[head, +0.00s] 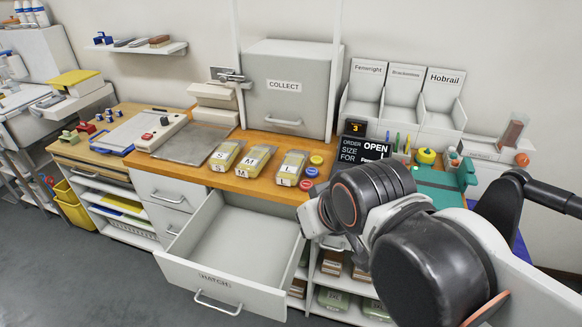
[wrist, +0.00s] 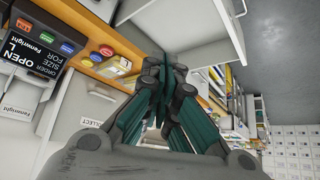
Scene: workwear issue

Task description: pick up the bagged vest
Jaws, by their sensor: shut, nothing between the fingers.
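Three clear-bagged yellow vests lie in a row on the wooden counter in the head view: the S bag (head: 226,155), the M bag (head: 254,160) and the L bag (head: 292,168). In the head view my arm hides the fingertips.
An open, empty drawer (head: 230,245) juts out below the counter. Red (head: 311,172), yellow (head: 316,160) and blue discs lie right of the L bag. A grey COLLECT box (head: 290,70) stands behind. White bins (head: 403,100) and a teal fixture (head: 452,178) are at right.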

